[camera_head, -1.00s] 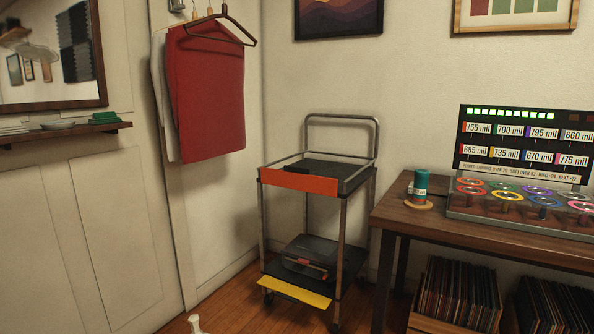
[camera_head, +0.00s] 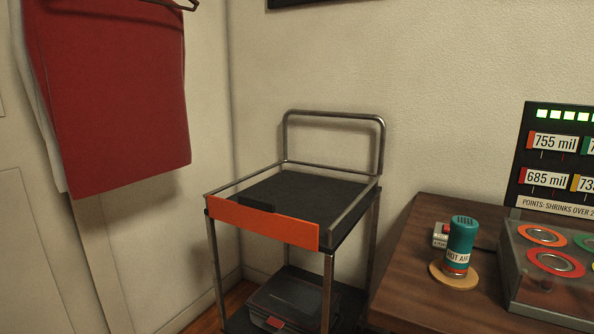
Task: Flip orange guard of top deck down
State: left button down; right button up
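The metal cart stands in the corner. Its dark top deck (camera_head: 310,198) has a grey rail on its sides and a raised handle (camera_head: 333,116) at the back. The orange guard (camera_head: 264,222) is a flat panel along the deck's front edge and stands upright. A small dark block (camera_head: 257,204) sits just behind the guard. Neither of my grippers shows in the head view.
A dark case (camera_head: 290,298) lies on the cart's lower deck. A wooden table (camera_head: 405,290) at right holds a teal hot-air canister (camera_head: 461,245) on a round coaster and a labelled display panel (camera_head: 560,160). Red cloth (camera_head: 115,95) hangs at left.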

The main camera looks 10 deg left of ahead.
aim_at(257, 217)
jog(key=i+z, duration=0.15)
jog(key=i, duration=0.9)
